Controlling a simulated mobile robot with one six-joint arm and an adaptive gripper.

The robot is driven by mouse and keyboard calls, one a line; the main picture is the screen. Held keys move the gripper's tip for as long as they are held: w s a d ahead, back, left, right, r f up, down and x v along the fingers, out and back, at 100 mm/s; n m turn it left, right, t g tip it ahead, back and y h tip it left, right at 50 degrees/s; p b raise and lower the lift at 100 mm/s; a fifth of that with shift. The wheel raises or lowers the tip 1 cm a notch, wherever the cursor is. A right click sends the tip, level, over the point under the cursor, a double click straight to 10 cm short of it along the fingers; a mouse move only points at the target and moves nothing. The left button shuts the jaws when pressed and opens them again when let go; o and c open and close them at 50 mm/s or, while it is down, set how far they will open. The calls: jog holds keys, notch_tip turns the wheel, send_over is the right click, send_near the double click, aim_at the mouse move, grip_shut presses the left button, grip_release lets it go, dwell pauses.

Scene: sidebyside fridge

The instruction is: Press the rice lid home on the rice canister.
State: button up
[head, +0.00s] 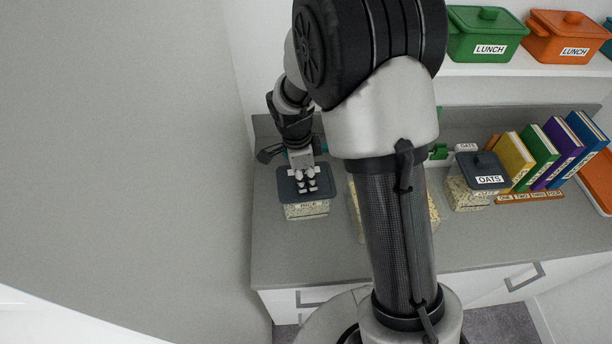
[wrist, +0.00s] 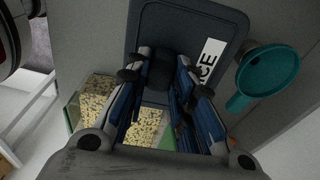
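The rice lid (wrist: 222,28) is dark grey with a central knob (wrist: 162,68) and a white label, of which "ICE" shows. In the head view the lid (head: 318,208) sits at the top of the rice canister (head: 296,212), a clear box with pale grains and a RICE label. My gripper (head: 304,181) is above the lid, pointing down. In the wrist view its fingers (wrist: 163,60) stand on both sides of the knob, close against it. Whether the lid is fully seated or slightly raised cannot be told.
A teal scoop-like thing (wrist: 270,72) lies beside the lid in the wrist view. My arm hides part of another grain canister (head: 434,212). The oats canister (head: 468,195), books (head: 540,155) and lunch boxes (head: 487,35) are right. The counter front (head: 290,260) is clear.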

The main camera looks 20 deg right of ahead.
jog(key=o, duration=0.5)
jog(key=shift+o, duration=0.2)
jog(key=shift+r, duration=0.1)
notch_tip(320, 180, up, 12)
jog(key=a, duration=0.1)
jog(key=shift+a, duration=0.25)
dwell(0.3)
